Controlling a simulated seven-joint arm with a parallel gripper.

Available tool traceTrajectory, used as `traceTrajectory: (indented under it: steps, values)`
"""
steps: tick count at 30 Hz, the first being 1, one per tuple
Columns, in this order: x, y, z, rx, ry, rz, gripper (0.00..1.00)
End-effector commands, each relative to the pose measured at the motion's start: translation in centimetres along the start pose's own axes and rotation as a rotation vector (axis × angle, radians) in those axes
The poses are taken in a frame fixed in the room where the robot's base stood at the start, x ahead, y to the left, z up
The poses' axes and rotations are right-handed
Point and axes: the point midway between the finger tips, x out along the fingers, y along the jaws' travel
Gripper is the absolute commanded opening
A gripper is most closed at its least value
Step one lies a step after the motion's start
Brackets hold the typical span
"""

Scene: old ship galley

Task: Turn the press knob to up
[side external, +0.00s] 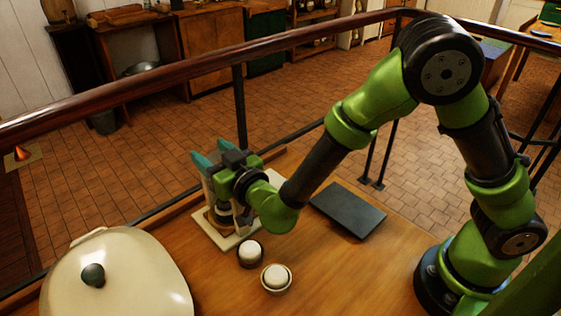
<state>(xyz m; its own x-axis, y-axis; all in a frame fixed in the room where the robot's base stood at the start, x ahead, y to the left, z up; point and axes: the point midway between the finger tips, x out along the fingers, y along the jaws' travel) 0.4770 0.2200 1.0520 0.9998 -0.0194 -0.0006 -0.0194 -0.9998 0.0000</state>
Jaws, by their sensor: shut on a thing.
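The press (211,222) stands near the railing at the table's far edge, on a pale base plate (238,238). It has pale upright parts and a brass-coloured round part low down. My gripper (222,170) is at the upper part of the press, reaching in from the right. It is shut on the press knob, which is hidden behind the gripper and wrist. Two teal pieces (203,165) show at the top there; I cannot tell whether they belong to the press or the gripper. The knob's setting cannot be seen.
Two small cups with white round contents, a dark one (250,254) and a pale one (276,279), stand in front of the press. A large cream lidded pot (130,265) is at left. A dark flat slab (348,210) lies at right. A wooden rail (150,91) runs behind.

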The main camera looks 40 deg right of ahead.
Motion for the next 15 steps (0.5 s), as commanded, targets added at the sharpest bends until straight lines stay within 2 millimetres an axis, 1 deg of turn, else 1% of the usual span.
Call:
traceTrajectory:
  steps: [10,11,12,14,15]
  values:
    - [0.13,0.05,-0.05,0.000,0.001,-0.001,0.24]
    - [0.13,0.06,-0.04,0.000,0.001,0.000,0.59]
    - [0.12,0.05,-0.04,0.000,0.001,0.000,0.66]
    - [0.11,0.05,-0.03,0.000,0.001,-0.001,0.75]
    - [0.10,0.04,-0.03,0.000,0.001,-0.001,0.76]
